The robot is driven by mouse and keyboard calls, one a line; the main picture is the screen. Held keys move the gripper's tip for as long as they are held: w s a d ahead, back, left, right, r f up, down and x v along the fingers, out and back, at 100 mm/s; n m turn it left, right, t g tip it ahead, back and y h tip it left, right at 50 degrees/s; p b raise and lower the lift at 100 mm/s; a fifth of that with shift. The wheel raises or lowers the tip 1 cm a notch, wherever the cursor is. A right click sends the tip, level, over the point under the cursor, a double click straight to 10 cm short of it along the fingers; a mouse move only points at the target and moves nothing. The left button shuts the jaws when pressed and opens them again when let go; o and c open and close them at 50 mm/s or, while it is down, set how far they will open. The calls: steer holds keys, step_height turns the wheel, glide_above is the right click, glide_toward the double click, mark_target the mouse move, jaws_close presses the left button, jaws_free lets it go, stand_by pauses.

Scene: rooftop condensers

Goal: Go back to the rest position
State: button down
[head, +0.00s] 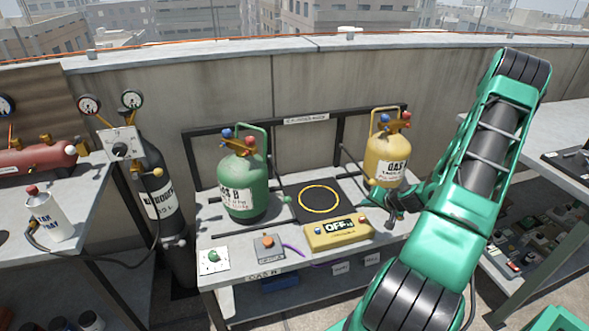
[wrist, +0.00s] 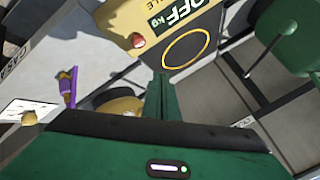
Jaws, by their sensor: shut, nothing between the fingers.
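My gripper (head: 391,221) is low over the right end of the bench in the head view, beside the yellow gas cylinder (head: 386,160) and right of the yellow scale display box (head: 338,233). Part of it is hidden behind my green arm. In the wrist view its fingers (wrist: 161,97) are together with nothing between them. The yellow box reading OFF (wrist: 175,25) shows beyond them, with the yellow ring (wrist: 187,47) close by. My arm is bent, with its upper part rising at the right of the head view.
The green gas cylinder (head: 243,187) stands left of the ringed black pad (head: 318,200). A tall black cylinder (head: 165,215) and a left table (head: 90,235) with a white can (head: 50,216) are further left. A right-hand table (head: 555,140) stands close to my arm. A parapet wall is behind.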

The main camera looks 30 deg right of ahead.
steer(key=s+a+r+n+g+y, duration=0.1)
steer(key=s+a+r+n+g, duration=0.25)
steer(key=a+r, duration=0.45)
steer(key=s+a+r+n+g, duration=0.25)
steer(key=s+a+r, duration=0.2)
steer(key=r, duration=0.55)
steer(key=s+a+r+m+g, duration=0.1)
steer(key=s+a+r, duration=0.5)
steer(key=s, duration=0.3)
steer(key=s+a+r+g, duration=0.2)
steer(key=s+a+r, duration=0.4)
steer(key=s, duration=0.3)
steer(key=shift+a+r+m, duration=0.2)
steer(key=shift+r+m, duration=0.2)
steer(key=shift+r, duration=0.1)
